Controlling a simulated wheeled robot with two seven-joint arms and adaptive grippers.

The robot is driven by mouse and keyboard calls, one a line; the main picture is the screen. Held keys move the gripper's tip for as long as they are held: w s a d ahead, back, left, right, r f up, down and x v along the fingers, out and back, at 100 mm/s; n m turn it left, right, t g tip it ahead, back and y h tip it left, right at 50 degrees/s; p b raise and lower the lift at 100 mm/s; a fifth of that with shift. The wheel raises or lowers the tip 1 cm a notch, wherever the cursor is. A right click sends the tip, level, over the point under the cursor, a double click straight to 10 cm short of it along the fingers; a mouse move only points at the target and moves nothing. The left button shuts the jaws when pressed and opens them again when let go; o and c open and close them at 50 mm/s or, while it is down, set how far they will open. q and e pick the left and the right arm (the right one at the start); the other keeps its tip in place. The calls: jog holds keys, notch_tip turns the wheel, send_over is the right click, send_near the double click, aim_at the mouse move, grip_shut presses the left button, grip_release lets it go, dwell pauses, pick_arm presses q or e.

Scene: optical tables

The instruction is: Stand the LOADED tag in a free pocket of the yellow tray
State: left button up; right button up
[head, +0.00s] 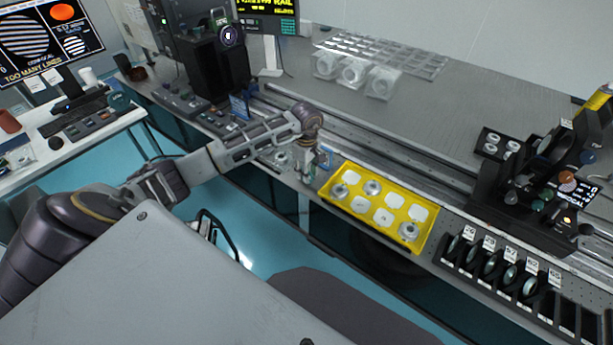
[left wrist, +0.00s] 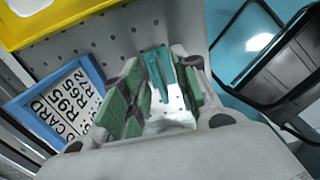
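The yellow tray (head: 423,243) lies on the bench; its corner shows at top left in the left wrist view (left wrist: 60,22). It has two rows of pale pockets; three hold round ringed pieces (head: 408,231) and several look empty. My left gripper (head: 307,170) points down just left of the tray. In the left wrist view its green-padded fingers (left wrist: 158,95) are apart. A teal forked piece (left wrist: 156,72) and a bright pale patch (left wrist: 172,108) show between them; I cannot tell whether either is touched. I cannot make out a tag reading LOADED. My right gripper is out of view.
A black rack (head: 500,270) of lenses is right of the tray. A long rail (head: 400,152) runs behind it. The bench's front edge is close.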

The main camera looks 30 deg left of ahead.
pick_arm(q)
jog(key=shift+c, duration=0.4)
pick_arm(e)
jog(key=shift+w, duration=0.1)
pick_arm(q)
jog(key=c, duration=0.5)
grip_shut()
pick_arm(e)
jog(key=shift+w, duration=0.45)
pick_arm(q)
jog(key=shift+r, duration=0.1)
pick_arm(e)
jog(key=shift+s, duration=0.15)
pick_arm(q)
jog(key=shift+r, duration=0.45)
notch_tip(320, 180, up, 7)
jog(key=shift+f+b, duration=0.1)
jog(key=shift+b, duration=0.2)
jog(key=shift+r, duration=1.05)
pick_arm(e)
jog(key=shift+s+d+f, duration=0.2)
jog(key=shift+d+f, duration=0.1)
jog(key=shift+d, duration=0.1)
